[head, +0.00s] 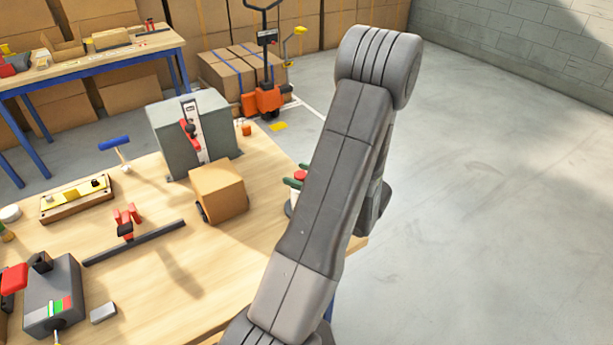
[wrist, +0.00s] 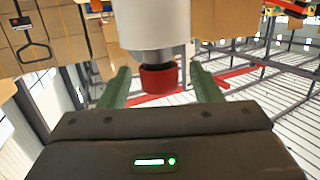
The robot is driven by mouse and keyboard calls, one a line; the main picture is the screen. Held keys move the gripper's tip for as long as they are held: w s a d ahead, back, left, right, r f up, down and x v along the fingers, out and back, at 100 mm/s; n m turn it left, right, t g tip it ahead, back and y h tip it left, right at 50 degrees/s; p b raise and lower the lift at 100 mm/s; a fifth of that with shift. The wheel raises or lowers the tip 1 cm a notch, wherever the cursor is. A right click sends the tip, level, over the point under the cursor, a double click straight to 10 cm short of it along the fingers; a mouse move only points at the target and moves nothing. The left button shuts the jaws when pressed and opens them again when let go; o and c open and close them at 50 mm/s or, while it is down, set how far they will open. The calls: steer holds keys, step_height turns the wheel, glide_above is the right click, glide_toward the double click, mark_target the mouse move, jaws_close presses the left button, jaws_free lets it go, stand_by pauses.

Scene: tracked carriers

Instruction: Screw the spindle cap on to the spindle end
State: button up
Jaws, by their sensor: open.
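A red cap-like piece, apparently the spindle cap (wrist: 159,79), sits at the end of a grey neck (wrist: 153,56) on a white cylinder (wrist: 152,22) in the wrist view, which looks upside down. In the head view the red piece (head: 300,176) is on top of the white cylinder (head: 289,200), at the table's right edge and partly behind my arm. My gripper (wrist: 160,85) is open, its green fingers on either side of the red piece with visible gaps. The green fingers also show in the head view. I cannot tell how tightly the red piece is seated.
A cardboard box (head: 219,190) and a grey cabinet (head: 194,132) stand left of my gripper. A dark bar (head: 134,243), a red-handled clamp (head: 126,222) and a grey device (head: 52,298) lie further left. An orange pallet jack (head: 265,100) stands behind. The floor at right is clear.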

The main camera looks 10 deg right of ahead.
steer(key=b+v, duration=0.1)
steer(key=v, duration=1.2)
steer(key=shift+s+d, duration=0.3)
steer(key=p+x, duration=0.1)
steer(key=x, duration=1.2)
steer(key=shift+w+a, duration=0.3)
